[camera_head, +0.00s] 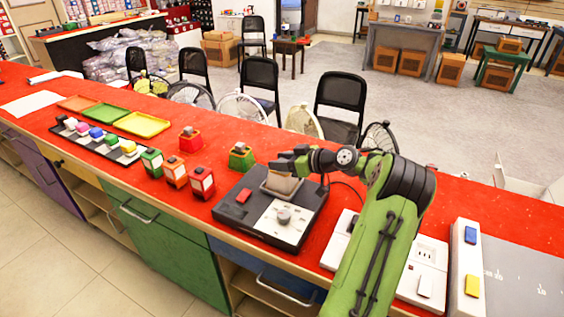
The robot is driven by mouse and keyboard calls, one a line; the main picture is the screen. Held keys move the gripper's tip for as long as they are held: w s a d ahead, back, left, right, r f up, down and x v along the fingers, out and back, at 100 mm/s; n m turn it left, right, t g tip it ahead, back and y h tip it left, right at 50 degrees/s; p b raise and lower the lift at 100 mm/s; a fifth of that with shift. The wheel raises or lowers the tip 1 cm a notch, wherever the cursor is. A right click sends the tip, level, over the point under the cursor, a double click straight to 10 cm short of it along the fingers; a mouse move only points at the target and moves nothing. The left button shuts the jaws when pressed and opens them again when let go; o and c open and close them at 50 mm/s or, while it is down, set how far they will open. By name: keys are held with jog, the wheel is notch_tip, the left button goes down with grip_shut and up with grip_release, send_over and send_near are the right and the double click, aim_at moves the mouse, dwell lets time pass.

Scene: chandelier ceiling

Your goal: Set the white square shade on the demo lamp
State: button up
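The demo lamp appears to be the black box (262,229) on the red counter, with a red button (243,196) and a pale plate carrying a grey knob (284,215). A pale, square, tapered piece (281,185), which looks like the white square shade, is at the back part of this box. My gripper (286,165) is right above the pale piece and partly covers its top. The fingers are small and dark, so whether they grip it is unclear. I cannot tell if the piece rests on the box or hangs just above it.
Small red, orange and green blocks (174,172) stand left of the box. Coloured trays (142,124) and a strip of small coloured pieces (96,133) lie farther left. White switch panels (425,265) are at right. Black chairs (340,95) stand behind the counter (232,131).

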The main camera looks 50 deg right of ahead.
jog(key=shift+o, duration=1.1)
jog(key=shift+r, duration=0.15)
jog(key=p+v, duration=0.2)
jog(key=v, duration=1)
jog(key=w+a+r+g, duration=0.2)
jog(key=w+a+g, duration=0.15)
jog(key=a, duration=0.85)
jog(key=w+a+r+g, duration=0.1)
jog(key=w+a+g, duration=0.25)
jog(key=a, duration=0.85)
jog(key=s+a+r+g+h, duration=0.1)
jog(key=s+a+r+h, duration=0.1)
jog(key=s+a, duration=0.75)
jog(key=s+a+f+m+h, duration=0.1)
jog(key=s+a, duration=0.3)
jog(key=s, duration=0.6)
jog(key=shift+s+a+m, duration=0.25)
jog(key=shift+s+m, duration=0.05)
jog(key=shift+m, duration=0.3)
